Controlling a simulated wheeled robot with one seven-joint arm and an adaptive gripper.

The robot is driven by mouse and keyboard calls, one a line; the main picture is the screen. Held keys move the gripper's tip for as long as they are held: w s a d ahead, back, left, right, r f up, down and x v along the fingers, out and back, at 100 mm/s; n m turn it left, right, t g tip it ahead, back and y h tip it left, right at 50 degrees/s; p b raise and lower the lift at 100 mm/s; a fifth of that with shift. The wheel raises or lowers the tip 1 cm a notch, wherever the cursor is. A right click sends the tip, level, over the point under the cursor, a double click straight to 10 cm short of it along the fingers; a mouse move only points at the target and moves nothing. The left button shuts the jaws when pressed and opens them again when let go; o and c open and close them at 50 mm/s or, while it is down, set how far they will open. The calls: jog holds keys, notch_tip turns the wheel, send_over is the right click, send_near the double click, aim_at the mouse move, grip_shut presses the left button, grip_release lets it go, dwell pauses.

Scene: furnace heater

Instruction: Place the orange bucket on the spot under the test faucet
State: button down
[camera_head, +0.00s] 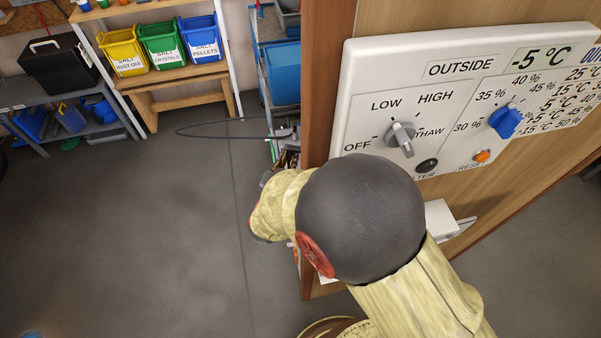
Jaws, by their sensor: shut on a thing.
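My arm, pale yellow with a large dark grey joint, reaches up from the bottom and covers the middle of the head view. My gripper is not visible; the arm hides whatever lies beyond its far end. I cannot make out the orange bucket, the test faucet or the spot under it. A small orange-red sliver shows beside the arm's left edge, too small to identify.
A white control panel (446,66) with a grey knob (400,136) and a blue knob (505,121) is on a wooden wall close to my arm. Yellow (124,53), green (162,46) and blue (201,41) salt bins stand on a shelf. Grey floor (120,225) at left is clear.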

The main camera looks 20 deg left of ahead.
jog(key=shift+f+b, duration=0.9)
jog(key=shift+f, duration=2.05)
jog(key=shift+f, duration=0.15)
jog(key=c, duration=1.9)
grip_release()
jog(key=shift+r, duration=0.2)
jog(key=p+v, duration=0.3)
jog(key=v, duration=0.9)
jog(key=shift+f, duration=0.15)
